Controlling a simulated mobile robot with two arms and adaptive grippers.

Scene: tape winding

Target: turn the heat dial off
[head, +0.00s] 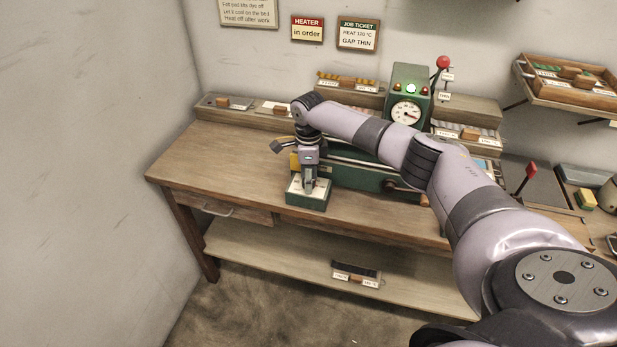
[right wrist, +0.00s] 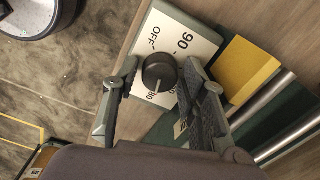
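The heat dial is a dark round knob (right wrist: 160,72) on a white plate (right wrist: 176,28) marked OFF, 90 and further, partly hidden figures. A pale pointer line on the knob points down in the right wrist view, away from OFF. In the head view the plate tops a green box (head: 306,202) at the bench's front edge. My right gripper (head: 312,188) points down over it. In the right wrist view the right gripper (right wrist: 160,66) has its fingers apart, one on each side of the knob, with small gaps visible. My left gripper is not in view.
A green machine with a round gauge (head: 406,113) and a red-knobbed lever (head: 443,63) stands behind the dial box. A yellow block (right wrist: 247,68) and metal rods lie close beside the plate. The wooden bench (head: 215,155) is clear to the left.

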